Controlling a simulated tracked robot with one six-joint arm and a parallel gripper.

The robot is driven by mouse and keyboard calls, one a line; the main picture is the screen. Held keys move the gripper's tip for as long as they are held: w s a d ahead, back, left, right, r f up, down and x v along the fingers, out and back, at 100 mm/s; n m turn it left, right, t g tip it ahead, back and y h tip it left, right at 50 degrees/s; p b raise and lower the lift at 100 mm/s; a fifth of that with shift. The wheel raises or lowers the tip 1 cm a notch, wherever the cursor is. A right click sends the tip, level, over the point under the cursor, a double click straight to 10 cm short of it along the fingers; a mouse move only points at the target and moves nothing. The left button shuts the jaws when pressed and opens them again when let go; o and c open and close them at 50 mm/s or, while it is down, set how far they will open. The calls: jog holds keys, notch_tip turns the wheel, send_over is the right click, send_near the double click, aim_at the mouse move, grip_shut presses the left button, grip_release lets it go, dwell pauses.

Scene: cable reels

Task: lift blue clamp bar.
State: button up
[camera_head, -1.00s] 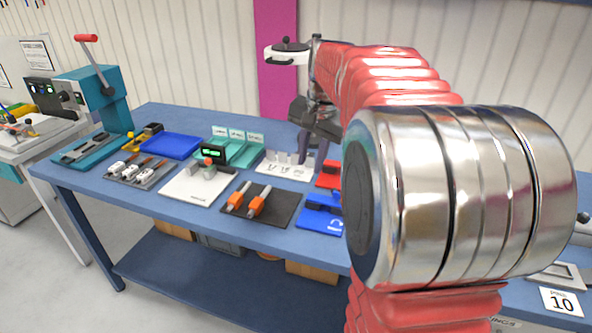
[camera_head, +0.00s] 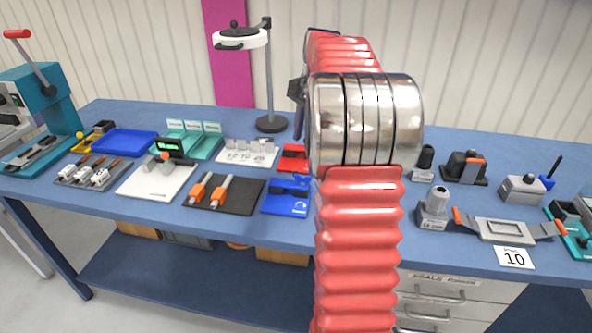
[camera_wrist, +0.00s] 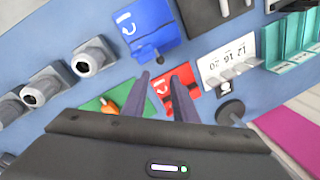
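The blue clamp base (camera_head: 287,207) sits on the bench just left of my arm in the head view, with a dark bar across its rear part. In the wrist view the blue clamp (camera_wrist: 147,28) lies at top centre, with a white curved arrow and a small dark knob at its lower edge. The bar itself is hard to tell apart there. My gripper (camera_wrist: 159,75) is open and empty in the wrist view, its two fingers apart and pointing toward the blue clamp. In the head view my arm hides most of the gripper.
A red clamp (camera_head: 293,158) stands behind the blue one; it shows beyond my fingers in the wrist view (camera_wrist: 177,90). A green fixture (camera_wrist: 108,104) with an orange part lies beside it. A dark mat (camera_head: 225,203) with orange-handled tools is left.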

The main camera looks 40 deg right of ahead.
aim_at(297, 172)
jog(key=w+f, duration=0.1)
jog(key=f, duration=0.8)
jog(key=w+f, duration=0.1)
jog(key=f, duration=0.3)
jog(key=shift+w+a+f, duration=0.1)
jog(key=shift+w+f, duration=0.05)
jog(key=shift+w, duration=0.2)
jog(key=shift+c, duration=0.2)
grip_shut()
